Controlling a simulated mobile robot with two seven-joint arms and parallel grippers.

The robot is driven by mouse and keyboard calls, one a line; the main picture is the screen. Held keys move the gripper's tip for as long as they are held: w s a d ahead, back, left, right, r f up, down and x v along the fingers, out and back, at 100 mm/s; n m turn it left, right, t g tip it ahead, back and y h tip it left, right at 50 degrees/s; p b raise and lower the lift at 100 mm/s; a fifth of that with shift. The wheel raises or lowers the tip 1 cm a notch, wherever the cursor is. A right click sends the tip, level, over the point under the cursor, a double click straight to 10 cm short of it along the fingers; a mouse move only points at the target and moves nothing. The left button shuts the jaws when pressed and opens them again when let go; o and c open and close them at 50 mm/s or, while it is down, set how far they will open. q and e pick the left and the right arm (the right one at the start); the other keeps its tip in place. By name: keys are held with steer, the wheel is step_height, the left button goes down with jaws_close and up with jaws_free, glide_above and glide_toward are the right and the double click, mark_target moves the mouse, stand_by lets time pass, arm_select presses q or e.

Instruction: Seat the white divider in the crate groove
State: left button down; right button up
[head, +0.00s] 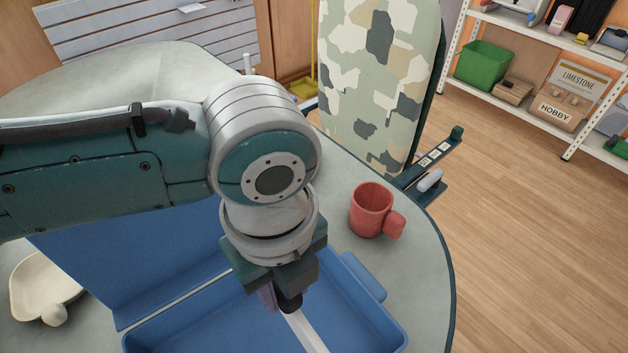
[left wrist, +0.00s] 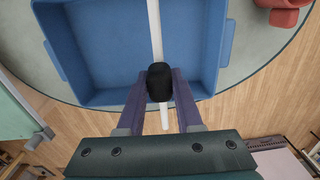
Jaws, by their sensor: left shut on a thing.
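The blue crate (head: 372,300) stands open on the table, with a large blue panel (head: 110,260) rising on its left side. It also shows in the left wrist view (left wrist: 110,50). My left gripper (head: 283,300) points down over the crate. In the left wrist view, its fingers (left wrist: 160,98) are closed on either side of a black knob (left wrist: 160,76) on the white divider (left wrist: 155,35). The divider looks like a thin strip, and its near end passes the crate's near rim in that view. It partly shows in the head view (head: 306,334). I cannot see the groove or tell whether the divider touches it. My right gripper is out of view.
A red mug (head: 370,210) stands on the table (head: 425,290), right of the crate. A cream dish (head: 40,285) lies at the left. A camouflage-patterned board (head: 375,80) stands behind the table. Shelves are at the far right.

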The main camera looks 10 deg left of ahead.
arm_select(q)
steer(key=shift+f+b, duration=3.6)
steer(key=shift+f, duration=0.95)
stand_by(3.5)
